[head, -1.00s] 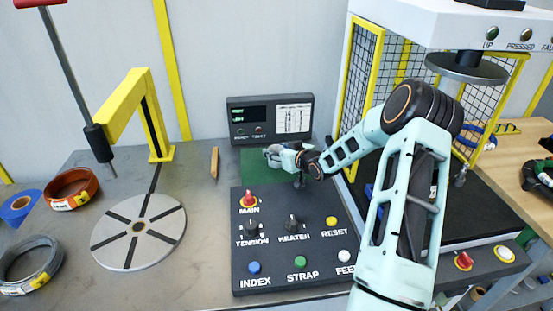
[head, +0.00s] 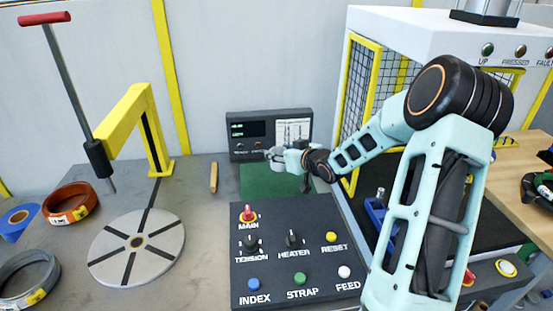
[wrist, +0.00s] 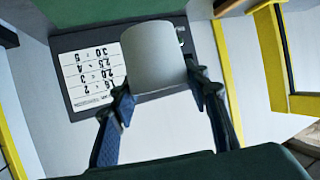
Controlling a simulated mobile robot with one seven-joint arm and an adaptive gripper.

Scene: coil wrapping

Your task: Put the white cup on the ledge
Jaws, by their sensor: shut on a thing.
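The white cup (wrist: 153,55) is between the fingers of my gripper (wrist: 165,92) in the wrist view, with a finger against each side. In the head view the cup (head: 274,154) is small, at the tip of my gripper (head: 283,157). It is held above the green mat (head: 262,182), in front of the display box. I cannot pick out the ledge for certain in either view.
The display box (head: 243,130) with a printed chart stands at the back by the wall. The button panel (head: 290,272) lies in front of the mat. A wooden stick (head: 214,177) and a round turntable (head: 115,245) are to the left. A caged press (head: 425,30) stands right.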

